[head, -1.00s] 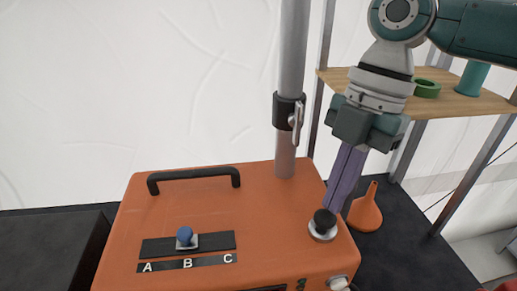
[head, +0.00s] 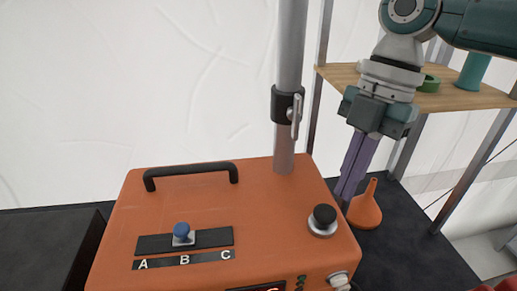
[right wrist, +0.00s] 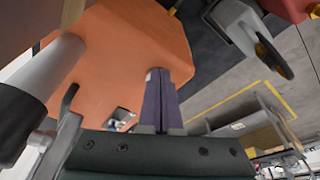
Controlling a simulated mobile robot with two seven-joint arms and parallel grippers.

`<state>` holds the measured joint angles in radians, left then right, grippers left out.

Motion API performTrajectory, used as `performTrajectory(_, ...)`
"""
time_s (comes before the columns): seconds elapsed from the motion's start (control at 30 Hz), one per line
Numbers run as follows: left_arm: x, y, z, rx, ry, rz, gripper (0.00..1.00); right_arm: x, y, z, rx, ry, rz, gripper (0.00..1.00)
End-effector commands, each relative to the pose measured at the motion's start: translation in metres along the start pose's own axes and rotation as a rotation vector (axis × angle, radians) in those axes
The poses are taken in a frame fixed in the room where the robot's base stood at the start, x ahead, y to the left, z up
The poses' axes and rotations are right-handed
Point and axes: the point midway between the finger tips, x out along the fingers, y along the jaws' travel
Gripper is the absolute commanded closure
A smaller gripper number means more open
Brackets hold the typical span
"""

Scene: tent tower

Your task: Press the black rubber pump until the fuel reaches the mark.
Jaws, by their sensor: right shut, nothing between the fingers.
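The black rubber pump (head: 324,214) is a round knob in a pale metal collar on the right of the orange box's top (head: 270,215). My right gripper (head: 344,198) has its purple fingers shut with nothing between them. It points down just behind and right of the pump, apart from it in the picture, with the tips near the box's right edge. The right wrist view shows the closed fingers (right wrist: 157,80) in front of the orange box (right wrist: 125,40). I see no fuel level or mark. My left gripper is out of view.
A blue-knobbed selector (head: 183,232) sits above the letters A, B, C, near B. A black handle (head: 190,174) and a grey pole (head: 288,90) rise at the back. An orange funnel (head: 366,208) stands right of the box. A wooden shelf (head: 450,100) is behind my right arm.

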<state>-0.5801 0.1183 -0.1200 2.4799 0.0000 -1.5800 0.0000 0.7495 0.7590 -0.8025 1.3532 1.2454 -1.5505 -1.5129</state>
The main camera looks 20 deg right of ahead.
Motion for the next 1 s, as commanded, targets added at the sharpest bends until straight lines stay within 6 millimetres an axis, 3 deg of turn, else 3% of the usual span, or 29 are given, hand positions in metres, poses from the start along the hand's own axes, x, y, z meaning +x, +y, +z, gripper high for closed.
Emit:
performTrajectory(0.27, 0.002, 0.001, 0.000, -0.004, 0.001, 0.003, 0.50, -0.007, 0.001, 0.000, 0.000, -0.001, 0.004, 1.00)
performTrajectory(0.7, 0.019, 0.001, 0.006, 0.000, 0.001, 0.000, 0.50, -0.083, 0.001, 0.001, 0.000, -0.002, 0.005, 1.00)
performTrajectory(1.0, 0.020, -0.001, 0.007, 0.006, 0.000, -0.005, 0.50, -0.100, 0.000, 0.000, 0.001, 0.000, 0.000, 1.00)
